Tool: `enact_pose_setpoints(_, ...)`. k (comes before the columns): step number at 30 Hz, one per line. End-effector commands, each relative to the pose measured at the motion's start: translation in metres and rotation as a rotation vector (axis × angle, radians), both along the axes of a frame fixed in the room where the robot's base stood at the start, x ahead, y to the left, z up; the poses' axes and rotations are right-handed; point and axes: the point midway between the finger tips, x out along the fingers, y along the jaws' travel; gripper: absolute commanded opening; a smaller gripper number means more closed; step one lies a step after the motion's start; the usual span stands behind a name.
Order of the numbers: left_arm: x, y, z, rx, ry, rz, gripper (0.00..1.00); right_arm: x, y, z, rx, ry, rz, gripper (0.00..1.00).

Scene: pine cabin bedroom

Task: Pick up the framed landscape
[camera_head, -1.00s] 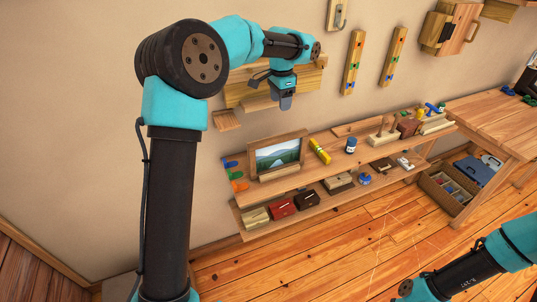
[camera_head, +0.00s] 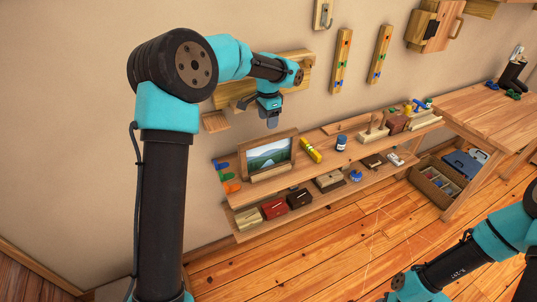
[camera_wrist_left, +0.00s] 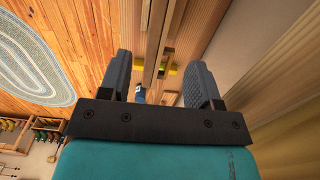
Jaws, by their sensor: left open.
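The framed landscape (camera_head: 268,155), a picture of green hills and water in a wooden frame, stands upright on the upper shelf of a low wooden unit, near its left end. My left gripper (camera_head: 271,122) is open and empty, close above the frame's top edge in the head view. In the left wrist view the open fingers of my left gripper (camera_wrist_left: 160,78) have wooden edges between and beyond them; I cannot tell which belong to the frame. Part of my right arm shows at the lower right of the head view, but its gripper does not.
A yellow cylinder-like object (camera_head: 311,150) and a blue jar (camera_head: 341,143) stand right of the frame. Several boxes sit on the lower shelf (camera_head: 262,230). A wall-mounted wooden board (camera_head: 232,92) is behind my left arm.

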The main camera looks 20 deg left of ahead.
Motion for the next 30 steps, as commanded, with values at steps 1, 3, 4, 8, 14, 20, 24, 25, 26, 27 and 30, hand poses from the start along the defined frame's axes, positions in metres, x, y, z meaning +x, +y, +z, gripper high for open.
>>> enact_pose_setpoints(1,0.000,0.000,-0.010,0.000,0.004,-0.001,0.57,0.000,0.000,0.000,0.000,0.000,0.000,0.43)
enact_pose_setpoints(3,0.000,0.000,-0.021,0.001,0.002,-0.001,0.57,0.000,0.000,0.000,0.000,0.000,0.000,0.43)
enact_pose_setpoints(4,0.000,0.000,-0.026,0.001,0.002,-0.001,0.57,0.000,0.000,0.000,0.000,0.000,0.000,0.43)
enact_pose_setpoints(8,0.000,0.000,-0.038,0.001,0.001,0.000,0.57,0.000,0.000,0.000,0.000,0.000,0.000,0.43)
enact_pose_setpoints(14,0.000,0.000,-0.041,0.000,0.000,0.000,0.57,0.000,0.000,0.000,0.000,0.000,0.000,0.43)
enact_pose_setpoints(20,0.000,0.000,-0.042,0.000,0.000,0.000,0.57,0.000,0.000,0.000,0.000,0.000,0.000,0.43)
enact_pose_setpoints(24,0.000,-0.001,-0.053,0.000,0.001,0.000,0.57,0.000,0.000,0.000,0.000,0.000,0.000,0.43)
enact_pose_setpoints(25,0.000,-0.002,-0.057,0.000,0.003,0.000,0.57,0.000,0.000,0.000,0.000,0.000,0.000,0.43)
enact_pose_setpoints(26,0.000,-0.002,-0.061,0.000,0.003,0.000,0.57,0.000,0.000,0.000,0.000,0.000,0.000,0.43)
enact_pose_setpoints(27,0.000,-0.003,-0.066,0.001,0.002,-0.001,0.57,0.000,0.000,0.000,0.000,0.000,0.000,0.43)
enact_pose_setpoints(30,0.000,-0.003,-0.081,0.001,0.003,-0.001,0.57,0.000,0.000,0.000,0.000,0.000,0.000,0.43)
